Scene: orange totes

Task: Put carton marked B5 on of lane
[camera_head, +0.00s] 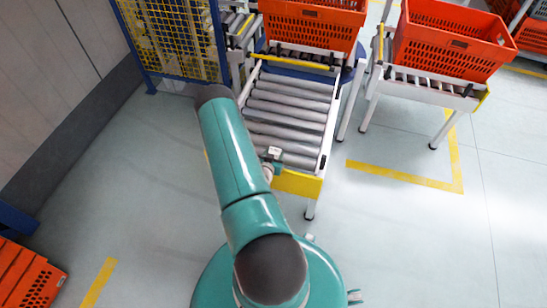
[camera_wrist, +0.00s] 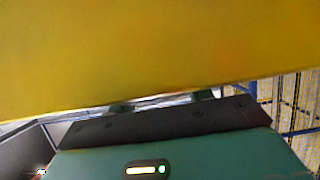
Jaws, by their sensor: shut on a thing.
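In the wrist view a plain yellow thing (camera_wrist: 160,50) fills the upper half, very close to the camera. My gripper (camera_wrist: 160,104) is shut on it, with the jaws mostly hidden under its lower edge. No B5 mark shows on the visible face, so I cannot tell whether it is the carton. A roller lane (camera_head: 290,105) stands just beyond my arm. Its visible rollers are bare, and a yellow plate (camera_head: 298,184) closes its near end.
An orange tote (camera_head: 315,22) stands at the lane's far end. Another orange tote (camera_head: 450,45) sits on a second roller stand at right. A yellow mesh fence (camera_head: 172,40) stands at left of the lane. More orange totes (camera_head: 28,275) are at lower left. The floor at right is clear.

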